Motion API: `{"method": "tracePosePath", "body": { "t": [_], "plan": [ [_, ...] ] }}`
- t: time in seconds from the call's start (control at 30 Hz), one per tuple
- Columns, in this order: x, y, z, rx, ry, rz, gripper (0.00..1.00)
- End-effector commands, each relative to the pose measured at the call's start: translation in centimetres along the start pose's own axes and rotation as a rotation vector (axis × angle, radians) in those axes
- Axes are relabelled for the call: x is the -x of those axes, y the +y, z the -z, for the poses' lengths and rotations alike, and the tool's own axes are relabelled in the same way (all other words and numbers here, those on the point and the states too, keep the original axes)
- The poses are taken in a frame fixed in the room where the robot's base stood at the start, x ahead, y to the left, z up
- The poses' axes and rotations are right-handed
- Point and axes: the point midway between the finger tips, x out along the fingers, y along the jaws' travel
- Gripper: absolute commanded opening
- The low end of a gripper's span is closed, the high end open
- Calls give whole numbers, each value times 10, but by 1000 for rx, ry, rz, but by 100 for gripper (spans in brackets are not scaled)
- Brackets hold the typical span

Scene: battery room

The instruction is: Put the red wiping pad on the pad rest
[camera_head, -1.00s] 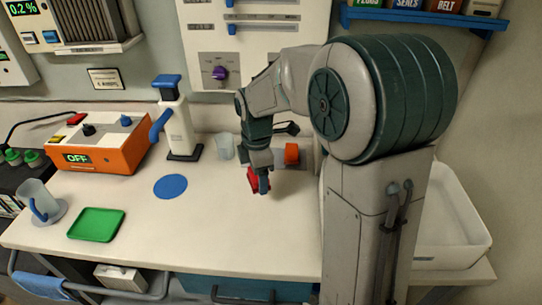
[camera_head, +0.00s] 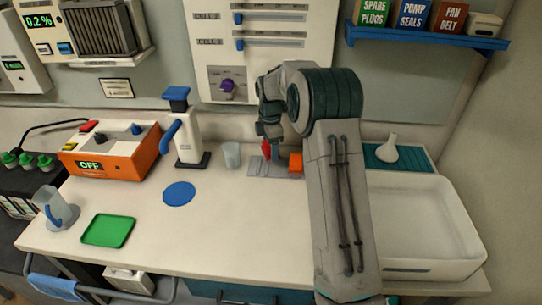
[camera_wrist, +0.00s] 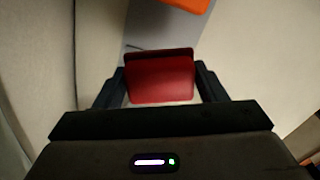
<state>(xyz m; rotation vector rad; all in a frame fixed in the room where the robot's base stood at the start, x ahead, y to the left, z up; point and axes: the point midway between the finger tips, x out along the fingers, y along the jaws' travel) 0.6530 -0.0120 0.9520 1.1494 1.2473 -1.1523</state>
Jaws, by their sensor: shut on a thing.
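The red wiping pad (camera_head: 266,149) is held in my gripper (camera_head: 271,147) near the back of the bench. In the wrist view the red pad (camera_wrist: 160,77) sits between the two dark fingers of my gripper (camera_wrist: 161,85), which are shut on its sides. A flat grey plate (camera_head: 260,167), which looks like the pad rest, lies under and around the pad at the back of the bench. The grey plate also shows beyond the pad in the wrist view (camera_wrist: 150,35). Whether the pad touches the plate I cannot tell.
An orange block (camera_head: 296,163) stands at the plate's right end, close to my gripper. A clear cup (camera_head: 232,155) and a white and blue pump (camera_head: 187,135) stand to the left. A blue disc (camera_head: 179,194) and green tray (camera_head: 108,231) lie further left. The front middle bench is clear.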

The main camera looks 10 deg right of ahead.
Motion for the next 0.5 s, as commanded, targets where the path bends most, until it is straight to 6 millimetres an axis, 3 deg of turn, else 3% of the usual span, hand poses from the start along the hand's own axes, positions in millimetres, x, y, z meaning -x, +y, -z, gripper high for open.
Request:
{"method": "tracePosePath", "body": {
  "t": [0.33, 0.5],
  "plan": [
    [-46, -1, 0, 0, 0, 2, 40],
    [-52, 4, -2, -1, -2, -2, 40]
  ]
}}
